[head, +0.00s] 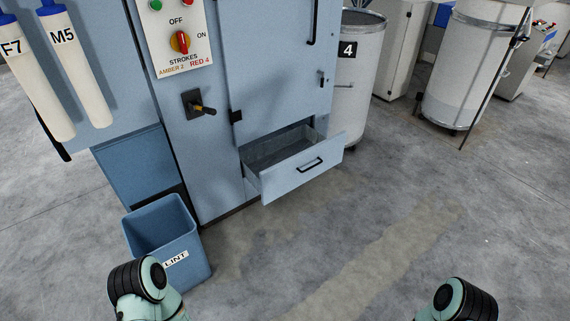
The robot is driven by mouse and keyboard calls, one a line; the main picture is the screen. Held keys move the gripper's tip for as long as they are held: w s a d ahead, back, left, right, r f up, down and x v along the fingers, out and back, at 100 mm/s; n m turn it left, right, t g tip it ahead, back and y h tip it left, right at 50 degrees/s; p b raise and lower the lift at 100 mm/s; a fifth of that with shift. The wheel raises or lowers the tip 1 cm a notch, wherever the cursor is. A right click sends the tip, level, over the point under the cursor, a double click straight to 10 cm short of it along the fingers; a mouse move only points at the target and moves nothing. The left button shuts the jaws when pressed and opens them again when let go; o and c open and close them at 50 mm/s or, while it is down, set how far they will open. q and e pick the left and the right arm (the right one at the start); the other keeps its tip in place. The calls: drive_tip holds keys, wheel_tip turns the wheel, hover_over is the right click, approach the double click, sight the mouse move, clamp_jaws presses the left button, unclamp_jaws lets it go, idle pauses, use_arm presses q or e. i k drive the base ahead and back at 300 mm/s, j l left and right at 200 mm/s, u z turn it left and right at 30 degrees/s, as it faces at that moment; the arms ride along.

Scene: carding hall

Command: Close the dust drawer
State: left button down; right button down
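The dust drawer (303,169) is a light blue drawer low in the front of the blue machine. It stands pulled out, with its open top showing a grey interior that looks empty. A black handle (310,164) is on its front panel. Parts of both my arms show at the bottom edge, one at left and one at right, both well apart from the drawer. Neither gripper's fingers are in view.
A blue bin (188,262) labelled LINT stands left of the drawer, near my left arm. A control panel (176,38) with a red switch is above. A white drum (358,75) marked 4 stands behind the drawer. The floor in front is clear.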

sight(276, 166)
drive_tip(key=i+l, duration=0.15)
drive_tip(key=i, duration=0.45)
drive_tip(key=i+l, duration=0.15)
drive_tip(key=i, duration=0.5)
drive_tip(key=i+j, duration=0.15)
drive_tip(key=i, duration=0.4)
drive_tip(key=i+j+u, duration=0.1)
drive_tip(key=i, duration=0.5)
